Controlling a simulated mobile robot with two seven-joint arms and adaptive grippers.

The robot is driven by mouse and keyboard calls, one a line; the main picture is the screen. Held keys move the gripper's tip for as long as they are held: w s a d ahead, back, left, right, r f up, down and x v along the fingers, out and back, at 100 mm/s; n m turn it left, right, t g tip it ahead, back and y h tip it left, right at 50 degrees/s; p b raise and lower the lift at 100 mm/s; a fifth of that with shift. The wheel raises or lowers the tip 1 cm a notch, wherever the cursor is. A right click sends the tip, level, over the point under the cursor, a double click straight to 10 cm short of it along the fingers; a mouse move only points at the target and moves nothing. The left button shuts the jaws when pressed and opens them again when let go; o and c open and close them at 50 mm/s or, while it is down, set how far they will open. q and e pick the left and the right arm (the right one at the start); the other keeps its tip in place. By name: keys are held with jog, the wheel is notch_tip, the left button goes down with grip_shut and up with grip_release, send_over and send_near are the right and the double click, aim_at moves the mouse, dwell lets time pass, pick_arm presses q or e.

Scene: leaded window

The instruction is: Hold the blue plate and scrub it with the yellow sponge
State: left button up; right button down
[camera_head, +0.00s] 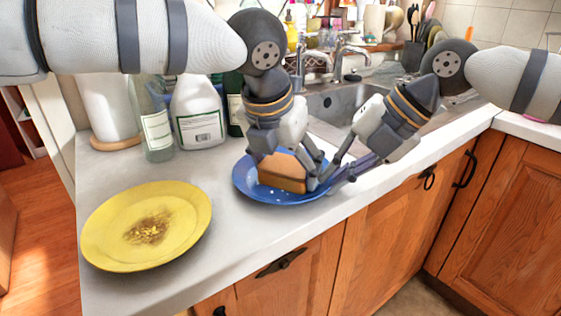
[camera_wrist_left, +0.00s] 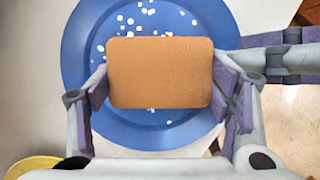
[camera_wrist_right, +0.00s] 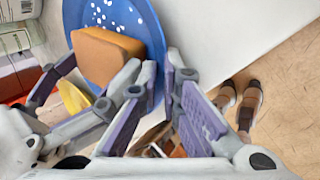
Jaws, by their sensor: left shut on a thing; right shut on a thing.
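The blue plate (camera_head: 247,185) is at the counter's front edge, with white specks on its face; I cannot tell whether it touches the counter. The sponge (camera_head: 281,177), orange-brown in these views, is over the plate's middle. My left gripper (camera_wrist_left: 163,92) is shut on the sponge, with a finger on each side of it. My right gripper (camera_wrist_right: 157,88) is shut on the plate's right rim. The left wrist view shows the sponge (camera_wrist_left: 160,70) flat over the plate (camera_wrist_left: 85,45), covering its middle. Whether the sponge presses on the plate is unclear.
A yellow plate (camera_head: 185,212) with a brown stain lies at the counter's left. A spray bottle (camera_head: 199,112), a clear bottle (camera_head: 155,135) and a paper roll (camera_head: 104,108) stand behind. The sink (camera_head: 345,102) is at the back right. Bare counter (camera_head: 222,222) lies between the plates.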

pick_arm(q)
jog(key=shift+w+a+f, duration=0.15)
jog(key=shift+w+a, duration=0.5)
jog(key=shift+w, duration=0.2)
jog(key=shift+s+d, duration=0.7)
jog(key=shift+s, duration=0.25)
jog(key=shift+w+a, duration=0.35)
jog(key=shift+w, duration=0.15)
jog(key=shift+r, duration=4.45)
pick_arm(e)
jog(key=c, duration=1.7)
grip_release()
